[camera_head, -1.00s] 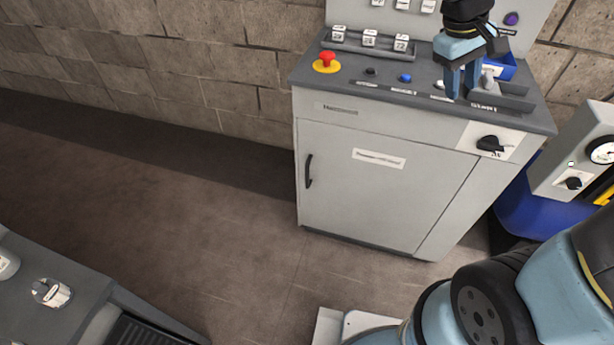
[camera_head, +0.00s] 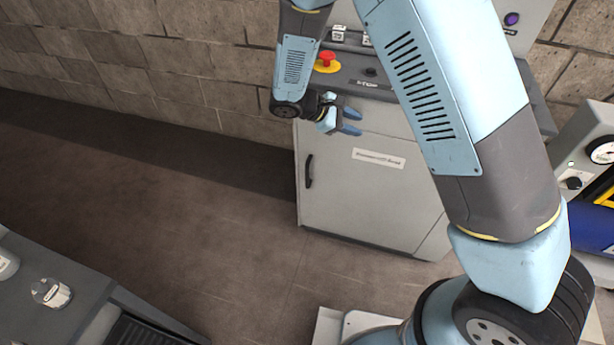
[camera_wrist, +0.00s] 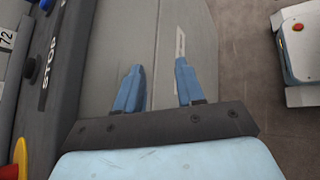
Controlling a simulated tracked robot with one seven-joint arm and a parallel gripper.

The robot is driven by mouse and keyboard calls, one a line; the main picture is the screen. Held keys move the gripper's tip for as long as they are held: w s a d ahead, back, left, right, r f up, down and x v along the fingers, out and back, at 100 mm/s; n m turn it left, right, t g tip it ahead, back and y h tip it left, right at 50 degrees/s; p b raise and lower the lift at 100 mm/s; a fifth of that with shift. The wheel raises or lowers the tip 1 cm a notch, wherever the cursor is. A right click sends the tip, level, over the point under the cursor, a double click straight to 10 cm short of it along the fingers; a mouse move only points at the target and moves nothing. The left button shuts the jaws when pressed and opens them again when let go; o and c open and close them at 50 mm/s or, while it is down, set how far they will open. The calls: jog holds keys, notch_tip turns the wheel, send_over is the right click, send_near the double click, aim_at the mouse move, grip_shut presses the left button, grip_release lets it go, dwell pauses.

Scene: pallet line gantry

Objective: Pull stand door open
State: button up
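The stand door (camera_head: 360,196) is a grey panel on the front of the control stand, with a white label strip, and it looks closed. Its black handle (camera_head: 309,171) is a vertical bar near the door's left edge. My gripper (camera_head: 352,121) is in front of the upper part of the door, above and right of the handle, and touches nothing that I can see. In the wrist view its two blue fingers (camera_wrist: 159,84) are apart and empty, with the door face (camera_wrist: 160,40) beyond them. The handle does not show in the wrist view.
A red emergency button (camera_head: 327,59) on a yellow base stands on the stand's top, close to my forearm. A grey bench (camera_head: 60,318) with small containers is at the lower left. The floor (camera_head: 200,230) left of the stand is clear.

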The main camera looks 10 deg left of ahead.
jog(key=s+a+f+n+t, duration=0.25)
jog(key=a+f+n, duration=0.2)
jog(key=f, duration=0.35)
jog(key=s+a+f+n+t, duration=0.1)
jog(key=a+f+n+t, duration=0.25)
jog(key=a+f, duration=0.3)
jog(key=n+t+y, duration=0.6)
jog(key=n+t, duration=0.1)
jog(key=n, duration=0.1)
send_near(307, 186)
notch_tip(307, 186, up, 5)
jog(key=s+a, duration=0.1)
jog(key=s, duration=0.1)
jog(key=x, duration=1.3)
jog(key=shift+f, duration=0.15)
jog(key=shift+c, duration=0.2)
grip_shut()
